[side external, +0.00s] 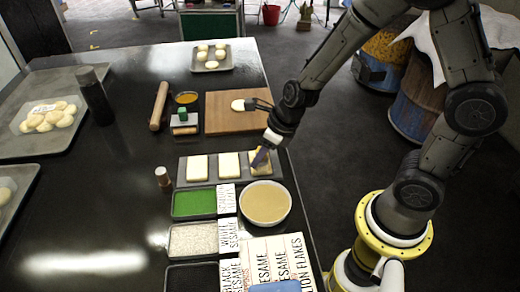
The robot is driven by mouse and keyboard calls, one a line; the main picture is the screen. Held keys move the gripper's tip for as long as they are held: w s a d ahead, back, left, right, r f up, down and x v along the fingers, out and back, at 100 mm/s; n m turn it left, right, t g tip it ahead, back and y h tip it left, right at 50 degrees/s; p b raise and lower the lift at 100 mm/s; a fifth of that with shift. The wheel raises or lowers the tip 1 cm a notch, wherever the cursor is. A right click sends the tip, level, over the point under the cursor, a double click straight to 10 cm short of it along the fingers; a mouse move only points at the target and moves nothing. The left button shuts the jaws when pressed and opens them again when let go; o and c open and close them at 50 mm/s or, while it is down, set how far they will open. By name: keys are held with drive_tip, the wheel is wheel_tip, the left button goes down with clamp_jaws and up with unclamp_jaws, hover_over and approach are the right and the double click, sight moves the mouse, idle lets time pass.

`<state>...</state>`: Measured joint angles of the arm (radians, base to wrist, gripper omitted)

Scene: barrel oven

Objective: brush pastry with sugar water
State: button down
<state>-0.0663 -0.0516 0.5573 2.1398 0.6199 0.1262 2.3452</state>
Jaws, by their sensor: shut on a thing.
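My gripper (272,138) is shut on a brush (261,157), seen as a small bluish-purple piece pointing down-left. The brush is over the right-hand pastry (264,169) and partly hides it; I cannot tell whether its tip touches. Two more pale rectangular pastries, the left one (197,168) and the middle one (229,165), lie in a row on a grey tray (184,181). A wide white bowl of tan liquid (265,203) stands just in front of the tray's right end.
Green (194,203) and white (192,239) topping trays with label cards stand left of the bowl. A wooden board (225,122) with a dough piece lies behind. The table's right edge is close to the bowl.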

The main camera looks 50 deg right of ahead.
drive_tip(key=shift+s+a+f, duration=0.15)
drive_tip(key=shift+s+a, duration=0.05)
drive_tip(key=shift+s, duration=0.15)
drive_tip(key=shift+w+d, duration=0.5)
drive_tip(key=shift+d, duration=0.05)
drive_tip(key=shift+w+d, duration=0.6)
drive_tip(key=shift+w, duration=0.05)
drive_tip(key=shift+w+d, duration=1.05)
drive_tip(key=shift+w, duration=0.05)
drive_tip(key=shift+r, duration=0.2)
